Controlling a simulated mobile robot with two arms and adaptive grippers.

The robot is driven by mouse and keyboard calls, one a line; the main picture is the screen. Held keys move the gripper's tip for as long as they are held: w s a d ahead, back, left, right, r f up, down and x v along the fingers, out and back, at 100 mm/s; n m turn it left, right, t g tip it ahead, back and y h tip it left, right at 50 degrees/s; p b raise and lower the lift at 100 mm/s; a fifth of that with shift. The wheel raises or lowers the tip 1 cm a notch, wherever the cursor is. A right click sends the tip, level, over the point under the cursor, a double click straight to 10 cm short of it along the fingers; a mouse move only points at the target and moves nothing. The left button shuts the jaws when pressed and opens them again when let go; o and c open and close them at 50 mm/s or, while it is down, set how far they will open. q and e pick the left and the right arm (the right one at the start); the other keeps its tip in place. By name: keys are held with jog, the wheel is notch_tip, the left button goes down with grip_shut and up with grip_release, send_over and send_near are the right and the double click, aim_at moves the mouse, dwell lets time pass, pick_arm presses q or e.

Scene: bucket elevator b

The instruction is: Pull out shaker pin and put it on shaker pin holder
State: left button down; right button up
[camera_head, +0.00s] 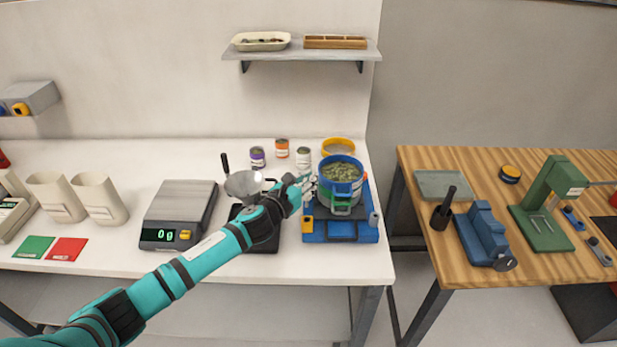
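The blue shaker (368,233) stands at the right end of the white table. A round blue sieve (352,188) full of green material sits on it, with a green clamp-like part (342,206) at its front. A small grey upright part (374,219) stands at the shaker's right edge and a yellow part (307,224) at its left edge. I cannot tell which part is the shaker pin or its holder. My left gripper (309,186) is at the sieve's left side, small and partly merged with it; its opening is unclear. My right gripper is not in view.
A funnel (243,184) on a dark stand is close beside my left arm. A scale (180,215) reading 0 g stands further left. Several cans and a yellow-rimmed sieve (338,146) stand behind the shaker. A gap separates the wooden table (420,162) on the right.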

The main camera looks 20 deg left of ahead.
pick_arm(q)
notch_tip(320, 180, down, 4)
jog(key=b, duration=0.3)
dwell(0.3)
dwell(1.4)
jog(key=shift+f+b, duration=1.95)
jog(key=shift+f, duration=0.4)
jog(key=c, duration=1.4)
grip_release()
jog(key=v, duration=1.2)
